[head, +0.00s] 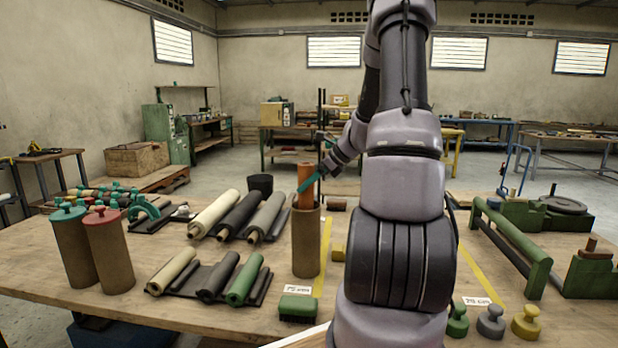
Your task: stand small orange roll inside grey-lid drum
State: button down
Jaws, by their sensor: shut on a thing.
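The small orange roll (305,174) is upright in my gripper (317,180), whose teal fingers are shut on it. It stands over the mouth of an open brown drum (306,245) at the middle of the table. The roll's lower end meets the drum's rim; I cannot tell how far inside it is. This drum has no lid on. A grey knobbed lid (490,321) lies at the table's front right, between a green lid (457,320) and a yellow lid (525,322). My arm hides part of the table right of the drum.
Two lidded drums, teal-topped (72,248) and red-topped (109,252), stand at the left. Several rolls lie on dark holders left of the open drum. A green block (297,307) lies in front of it. A green frame (512,246) stands at the right.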

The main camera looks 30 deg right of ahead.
aim_at(309, 203)
jog(key=shift+f, duration=3.2)
jog(key=shift+s+f, duration=0.1)
jog(key=shift+s, duration=0.05)
grip_release()
jog(key=shift+f, duration=0.1)
jog(key=v, duration=1.1)
jog(key=shift+a+r, duration=0.2)
jog(key=shift+r, duration=0.05)
